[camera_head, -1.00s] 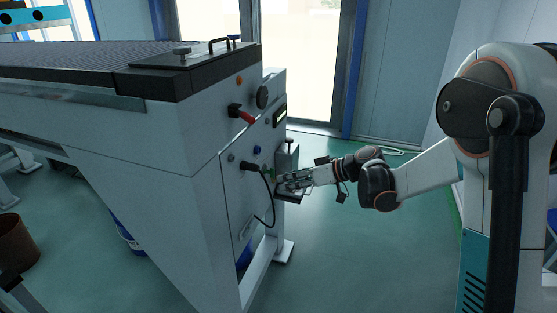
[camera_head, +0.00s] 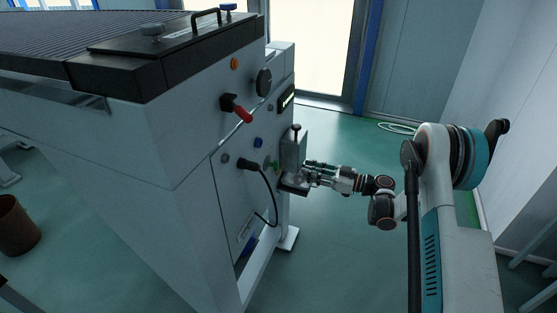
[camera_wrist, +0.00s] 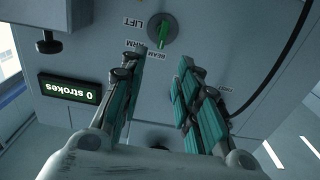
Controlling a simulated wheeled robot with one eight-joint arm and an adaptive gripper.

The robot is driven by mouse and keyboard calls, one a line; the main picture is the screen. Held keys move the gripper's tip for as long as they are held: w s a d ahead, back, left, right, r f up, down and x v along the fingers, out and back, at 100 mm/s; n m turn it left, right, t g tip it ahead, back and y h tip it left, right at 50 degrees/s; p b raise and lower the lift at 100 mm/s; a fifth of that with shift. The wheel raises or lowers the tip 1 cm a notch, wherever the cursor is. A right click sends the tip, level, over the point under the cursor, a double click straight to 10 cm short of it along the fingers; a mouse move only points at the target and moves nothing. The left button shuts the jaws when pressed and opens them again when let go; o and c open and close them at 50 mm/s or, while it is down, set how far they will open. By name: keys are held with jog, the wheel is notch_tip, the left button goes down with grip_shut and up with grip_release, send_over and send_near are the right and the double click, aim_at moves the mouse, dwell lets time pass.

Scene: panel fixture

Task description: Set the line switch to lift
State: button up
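In the head view my gripper (camera_head: 306,175) is beside the panel's right side.
A display reading "0 strokes" (camera_wrist: 69,89) is left in the wrist view. A black cable (camera_head: 268,190) hangs from a plug near the knob. A red-handled lever (camera_head: 242,114) sits above. A grey box (camera_head: 293,155) stands out beside my gripper.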

aim_at(276, 161)
jog(key=b+x, duration=0.3)
jog(key=x, duration=1)
jog(key=shift+a+b, duration=0.15)
jog(key=shift+b, duration=0.2)
grip_shut()
